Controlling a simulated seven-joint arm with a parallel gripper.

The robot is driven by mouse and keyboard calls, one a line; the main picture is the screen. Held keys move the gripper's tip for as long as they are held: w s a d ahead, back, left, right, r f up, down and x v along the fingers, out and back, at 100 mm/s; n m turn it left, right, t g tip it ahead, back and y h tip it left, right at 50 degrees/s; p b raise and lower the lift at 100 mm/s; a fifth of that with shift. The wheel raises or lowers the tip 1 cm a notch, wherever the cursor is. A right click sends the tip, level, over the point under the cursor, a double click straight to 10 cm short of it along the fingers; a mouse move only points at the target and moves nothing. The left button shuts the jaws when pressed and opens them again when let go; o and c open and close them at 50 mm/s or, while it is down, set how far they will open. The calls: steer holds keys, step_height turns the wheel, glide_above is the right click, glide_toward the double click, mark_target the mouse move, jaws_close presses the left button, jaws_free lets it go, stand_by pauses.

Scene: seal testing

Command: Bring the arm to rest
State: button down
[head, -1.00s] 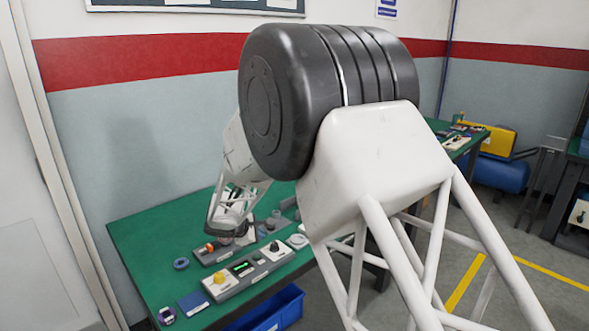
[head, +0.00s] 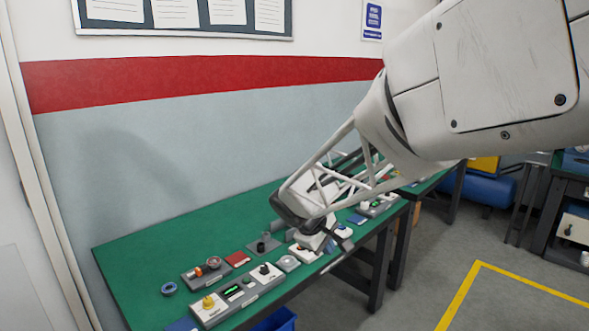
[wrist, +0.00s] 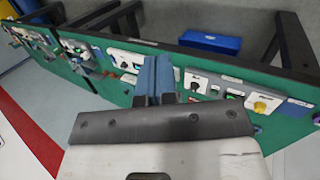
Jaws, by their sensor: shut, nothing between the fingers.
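My gripper shows in the wrist view (wrist: 155,80), with its two blue-grey fingers together and nothing between them. In the head view my arm comes in from the upper right, and its end hangs over the front part of the green bench (head: 130,262). The fingers are too small and partly hidden there to make out. In the wrist view the bench top (wrist: 290,128) lies beyond the fingers. I cannot tell the exact gap between the fingers and the devices on it.
A control box with a yellow knob (head: 208,302) stands at the bench's front left, beside a blue ring (head: 169,288). A blue bin (wrist: 210,42) sits below the bench edge. Floor with a yellow line (head: 458,297) is open at the right.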

steer(key=s+d+r+m+y, duration=0.1)
steer(key=s+d+m, duration=0.2)
steer(key=s, duration=0.7)
steer(key=s+d+r+m+y, duration=0.1)
steer(key=s+d+m+y, duration=0.1)
steer(key=s, duration=0.8)
steer(key=s+d+r+m+y, duration=0.1)
steer(key=s+d+m, duration=0.3)
steer(key=s, duration=0.7)
steer(key=shift+d+r+m+g+y, duration=0.3)
steer(key=shift+d+m+g+y, duration=0.1)
steer(key=shift+d, duration=0.5)
